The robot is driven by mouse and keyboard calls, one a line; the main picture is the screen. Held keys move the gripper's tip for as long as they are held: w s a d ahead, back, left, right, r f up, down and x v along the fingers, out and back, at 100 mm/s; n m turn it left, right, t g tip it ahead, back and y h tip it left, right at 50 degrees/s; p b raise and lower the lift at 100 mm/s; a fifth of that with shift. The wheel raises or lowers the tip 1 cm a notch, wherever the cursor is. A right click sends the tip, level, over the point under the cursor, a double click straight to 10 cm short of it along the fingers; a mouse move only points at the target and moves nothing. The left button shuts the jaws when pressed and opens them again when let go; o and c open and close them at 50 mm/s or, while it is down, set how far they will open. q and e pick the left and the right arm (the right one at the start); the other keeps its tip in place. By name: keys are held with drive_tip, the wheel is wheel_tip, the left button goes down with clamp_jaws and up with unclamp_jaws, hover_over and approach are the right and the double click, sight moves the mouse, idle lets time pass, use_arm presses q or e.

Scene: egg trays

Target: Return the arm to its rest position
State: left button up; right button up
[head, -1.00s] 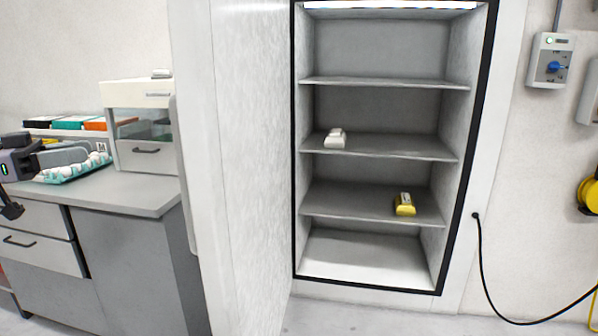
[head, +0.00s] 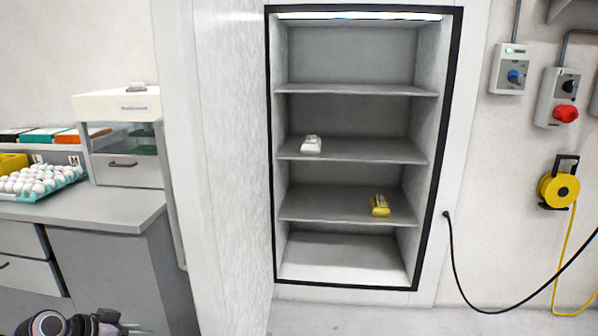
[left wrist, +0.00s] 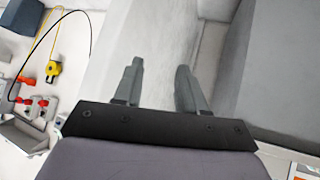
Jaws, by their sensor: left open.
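My left gripper (left wrist: 158,82) is open in the left wrist view, with its two grey fingers apart and nothing between them. In the head view, part of my left arm (head: 75,324) shows at the bottom left, below the counter; the fingers cannot be made out there. My right gripper is not in view. An open cabinet (head: 350,285) stands in the middle of the head view. A white carton (head: 311,145) sits on its middle shelf and a yellow carton (head: 380,206) on the shelf below.
The wide-open cabinet door (head: 230,170) stands left of the shelves. A yellow cable reel (head: 559,188) and switch boxes (head: 511,70) hang on the right wall.

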use_arm(q)
drive_tip(key=s+d+f+n+y+p, duration=0.1)
drive_tip(key=s+d+f, duration=0.4)
drive_tip(key=s, duration=0.2)
drive_tip(key=s+d+f+y+p, duration=0.1)
drive_tip(key=s+d+f+p, duration=0.1)
drive_tip(key=s+d+f, duration=0.4)
drive_tip(key=s+d+r+t+p, duration=0.1)
drive_tip(key=s+d+r, duration=0.1)
drive_tip(key=s, duration=0.4)
drive_tip(key=s+d+r+n+t+y+p, duration=0.1)
drive_tip(key=s+d+r, duration=0.2)
drive_tip(key=s, duration=0.4)
drive_tip(key=shift+d+r+t, duration=0.15)
drive_tip(key=shift+r+t, duration=0.05)
drive_tip(key=shift+t, duration=0.2)
